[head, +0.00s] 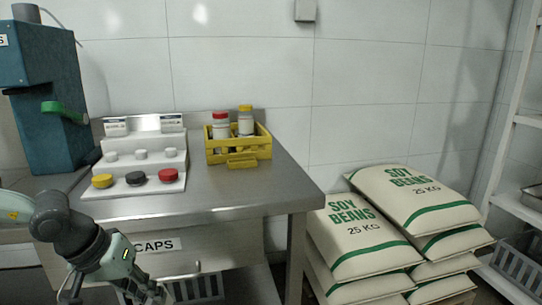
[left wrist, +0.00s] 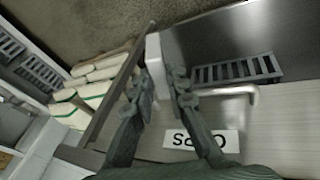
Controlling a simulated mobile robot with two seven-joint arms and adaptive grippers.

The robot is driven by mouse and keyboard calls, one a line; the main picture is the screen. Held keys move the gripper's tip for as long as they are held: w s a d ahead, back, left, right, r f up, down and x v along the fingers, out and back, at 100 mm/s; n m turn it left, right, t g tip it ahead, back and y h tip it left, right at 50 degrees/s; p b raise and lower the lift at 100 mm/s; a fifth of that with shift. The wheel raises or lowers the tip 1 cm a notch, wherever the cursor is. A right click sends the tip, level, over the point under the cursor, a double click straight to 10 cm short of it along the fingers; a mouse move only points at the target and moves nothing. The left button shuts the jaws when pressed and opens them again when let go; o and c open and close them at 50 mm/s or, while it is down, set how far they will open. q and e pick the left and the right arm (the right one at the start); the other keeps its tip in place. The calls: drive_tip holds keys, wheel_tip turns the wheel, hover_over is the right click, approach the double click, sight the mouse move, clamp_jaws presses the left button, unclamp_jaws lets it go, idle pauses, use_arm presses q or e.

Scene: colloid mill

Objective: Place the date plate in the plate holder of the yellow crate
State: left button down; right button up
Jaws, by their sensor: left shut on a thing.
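The yellow crate (head: 263,150) stands on the steel table, with a yellow plate holder (head: 242,161) on its front. My left gripper (head: 155,292) is low in front of the table's drawer, below and left of the crate. In the left wrist view the left gripper (left wrist: 162,85) is shut on a small white plate (left wrist: 154,52), which looks like the date plate. Its face and print cannot be read, and the fingers hide part of it. My right gripper is not in view.
Bottles with red and yellow caps (head: 221,118) stand in the crate. A white stepped stand (head: 140,188) with caps and small labelled plates is left of it. The drawer marked CAPS (head: 157,245) has a handle. Soy bean sacks (head: 350,235) are stacked at right.

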use_arm(q)
drive_tip(key=s+a+r+n, duration=0.1)
drive_tip(key=a+r+n, duration=0.15)
drive_tip(key=a, duration=1.05)
drive_tip(key=m, duration=0.3)
approach(171, 302)
drive_tip(key=d+f, duration=0.4)
drive_tip(key=f, duration=0.1)
drive_tip(key=shift+s+d, duration=0.15)
drive_tip(key=shift+d, duration=0.15)
